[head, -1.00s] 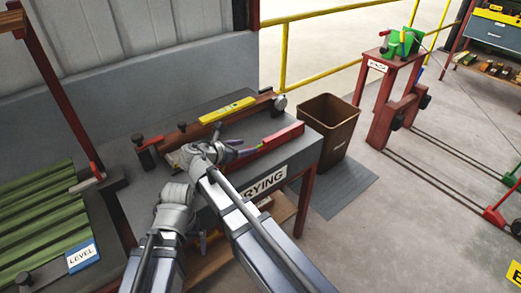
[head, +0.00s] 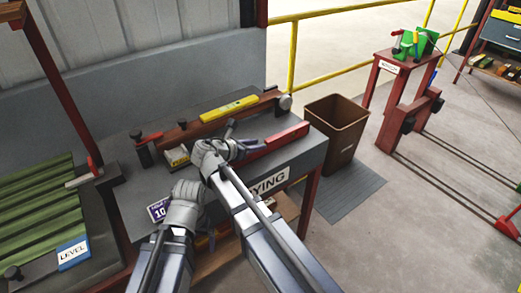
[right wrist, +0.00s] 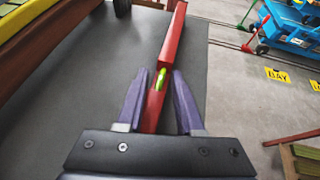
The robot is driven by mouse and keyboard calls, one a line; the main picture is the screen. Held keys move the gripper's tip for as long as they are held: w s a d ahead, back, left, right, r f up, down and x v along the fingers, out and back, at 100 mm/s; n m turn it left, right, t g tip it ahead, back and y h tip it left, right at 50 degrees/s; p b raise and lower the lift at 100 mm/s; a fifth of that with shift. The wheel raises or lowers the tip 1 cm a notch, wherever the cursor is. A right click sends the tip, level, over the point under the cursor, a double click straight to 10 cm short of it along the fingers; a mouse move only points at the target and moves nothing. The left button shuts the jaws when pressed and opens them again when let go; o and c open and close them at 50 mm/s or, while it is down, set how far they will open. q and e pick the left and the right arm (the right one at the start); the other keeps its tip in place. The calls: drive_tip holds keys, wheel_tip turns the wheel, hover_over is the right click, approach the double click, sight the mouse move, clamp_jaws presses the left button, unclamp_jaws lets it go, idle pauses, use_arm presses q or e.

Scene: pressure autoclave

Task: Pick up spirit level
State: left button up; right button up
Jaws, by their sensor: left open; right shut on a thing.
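The spirit level (head: 277,138) is a red bar with a green vial, at the right edge of a dark bench top. In the right wrist view the bar (right wrist: 173,40) runs away between my right gripper's purple fingers (right wrist: 160,95), with the vial between the fingertips. My right gripper (head: 243,147) is shut on the bar. I cannot tell whether the bar is clear of the bench. My left gripper (head: 211,237) is open, low at the bench's front edge, its fingers mostly hidden by its wrist and arm.
A yellow bar (head: 228,109) lies on a brown beam (head: 185,132) at the back of the bench. A purple card (head: 157,211) is beside my left wrist. A brown bin (head: 338,122) stands right of the bench. A green slatted rack (head: 40,215) is at left.

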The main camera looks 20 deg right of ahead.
clamp_jaws()
idle(0.8)
